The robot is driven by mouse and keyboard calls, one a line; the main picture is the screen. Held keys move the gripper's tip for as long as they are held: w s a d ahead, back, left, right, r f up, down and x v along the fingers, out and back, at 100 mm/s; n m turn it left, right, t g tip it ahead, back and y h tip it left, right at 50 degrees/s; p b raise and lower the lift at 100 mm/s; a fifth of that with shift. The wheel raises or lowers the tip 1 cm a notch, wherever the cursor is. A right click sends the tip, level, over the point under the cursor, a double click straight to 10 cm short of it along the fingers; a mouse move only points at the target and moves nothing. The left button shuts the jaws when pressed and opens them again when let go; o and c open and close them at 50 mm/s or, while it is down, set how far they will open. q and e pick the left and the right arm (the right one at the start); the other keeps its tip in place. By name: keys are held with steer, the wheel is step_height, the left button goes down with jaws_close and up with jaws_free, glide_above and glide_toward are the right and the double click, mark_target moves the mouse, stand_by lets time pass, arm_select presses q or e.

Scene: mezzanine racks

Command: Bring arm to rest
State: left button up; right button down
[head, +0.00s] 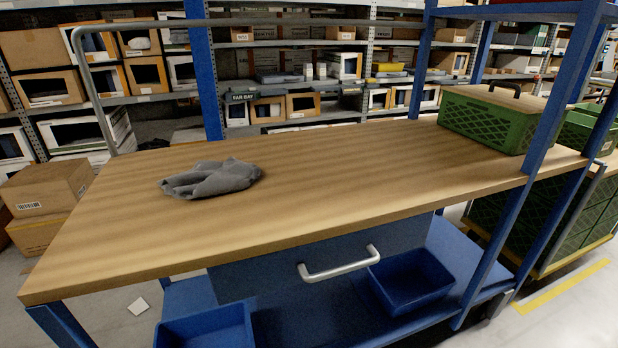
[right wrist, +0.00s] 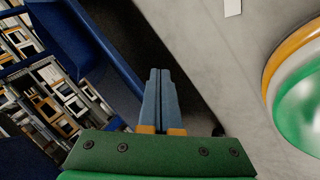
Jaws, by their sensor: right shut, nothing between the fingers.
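My right gripper (right wrist: 160,73) shows in the right wrist view, with its two blue-grey fingers pressed together and nothing between them. It is over the floor, beside a blue frame edge. Neither gripper shows in the head view, and my left gripper is in no frame. A crumpled grey cloth (head: 211,178) lies on the left part of the wooden workbench top (head: 340,170).
The bench has a drawer with a metal handle (head: 339,266) and blue bins (head: 411,278) below. A green crate (head: 488,117) stands at its right end. Cardboard boxes (head: 45,190) stand at left. Shelving runs behind. Grey floor (right wrist: 200,50) is below the right gripper.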

steer(key=s+a+f+m+g+y, duration=0.1)
steer(key=s+a+f+m+g, duration=0.25)
steer(key=s, duration=0.45)
steer(key=s+a+f+m+g, duration=0.25)
steer(key=s+f+m, duration=0.2)
steer(key=s, duration=0.25)
step_height(320, 180, up, 15)
steer(key=s+a+m+p, duration=0.1)
steer(key=s+p, duration=0.1)
steer(key=p, duration=1.3)
steer(key=shift+a, duration=0.35)
steer(key=shift+s+f, duration=0.1)
